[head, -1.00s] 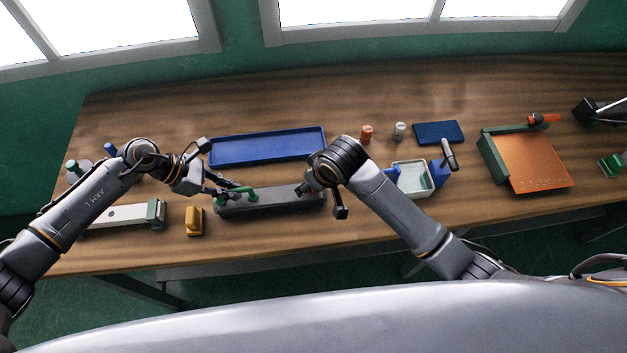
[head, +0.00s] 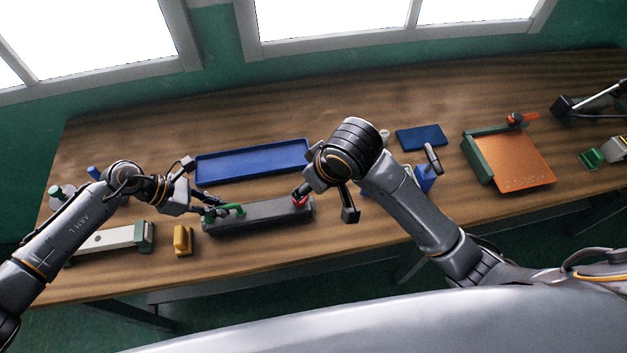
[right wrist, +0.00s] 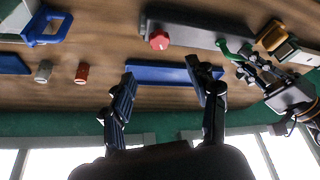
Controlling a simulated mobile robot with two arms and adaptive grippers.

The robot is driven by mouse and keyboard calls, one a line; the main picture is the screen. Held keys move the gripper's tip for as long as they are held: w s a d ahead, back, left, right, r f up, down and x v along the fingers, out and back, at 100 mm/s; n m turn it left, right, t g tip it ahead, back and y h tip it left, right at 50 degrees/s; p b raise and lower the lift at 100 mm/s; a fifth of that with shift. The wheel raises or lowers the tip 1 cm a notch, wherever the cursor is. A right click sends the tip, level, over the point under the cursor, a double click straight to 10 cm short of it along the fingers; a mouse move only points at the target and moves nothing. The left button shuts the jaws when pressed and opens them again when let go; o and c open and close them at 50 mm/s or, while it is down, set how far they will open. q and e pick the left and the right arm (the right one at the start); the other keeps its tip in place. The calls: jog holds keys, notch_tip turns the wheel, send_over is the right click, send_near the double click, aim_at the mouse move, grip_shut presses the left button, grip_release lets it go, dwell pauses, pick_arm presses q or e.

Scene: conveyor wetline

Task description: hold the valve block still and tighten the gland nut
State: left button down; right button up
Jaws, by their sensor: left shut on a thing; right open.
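The valve block (head: 265,216) is a long dark grey bar lying on the bench, with a green bent fitting (head: 232,210) at its left end. A red gland nut (head: 300,200) sits at its right end. The block also shows in the right wrist view (right wrist: 200,34), with the red nut (right wrist: 159,40). My left gripper (head: 210,212) is shut on the block at the green-fitting end. My right gripper (right wrist: 163,78) is open and empty, apart from the red nut.
A blue tray (head: 252,162) lies just behind the block. A yellow block (head: 182,240) and a pale green-ended bar (head: 112,241) lie left. An orange board (head: 512,160) and a blue pad (head: 420,138) lie right. Orange and grey cylinders (right wrist: 82,73) stand behind.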

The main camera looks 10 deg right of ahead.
jog(key=shift+r, duration=0.15)
pick_arm(q)
jog(key=c, duration=1.4)
grip_release()
jog(key=shift+c, duration=0.2)
pick_arm(e)
notch_tip(320, 180, up, 7)
pick_arm(q)
jog(key=p+v, duration=0.1)
jog(key=v, duration=0.7)
pick_arm(e)
jog(key=shift+r, duration=0.6)
pick_arm(q)
jog(key=shift+o, duration=0.2)
jog(key=o, duration=0.5)
jog(key=shift+o, duration=0.2)
